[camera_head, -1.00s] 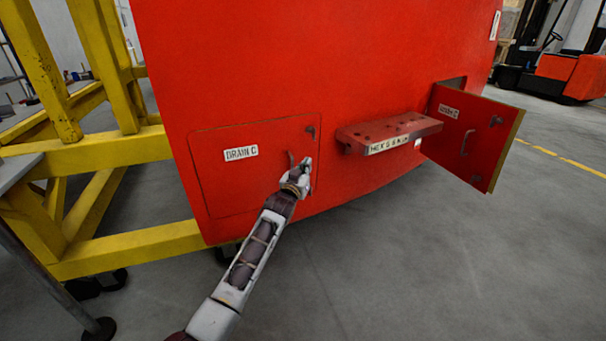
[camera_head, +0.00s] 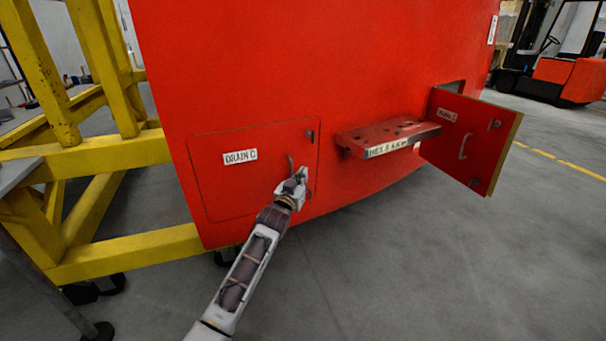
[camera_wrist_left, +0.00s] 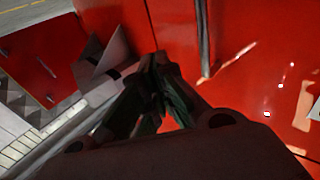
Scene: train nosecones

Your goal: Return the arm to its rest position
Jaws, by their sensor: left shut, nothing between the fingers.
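My left gripper (camera_head: 296,180) is in front of the red nosecone, over the right part of the shut hatch labelled "DRAIN C" (camera_head: 255,170). It is shut and empty. The hatch's handle (camera_head: 291,162) shows just above the gripper; I cannot tell whether they touch. In the left wrist view the closed fingers (camera_wrist_left: 160,75) point at the red surface. My right gripper is not in view.
A red ledge with holes (camera_head: 390,135) juts from the nosecone to the right. Beyond it a hatch door (camera_head: 468,142) stands open. A yellow frame (camera_head: 105,155) is at the left. The grey floor (camera_head: 420,270) at the lower right is clear. A forklift (camera_head: 570,75) stands far back.

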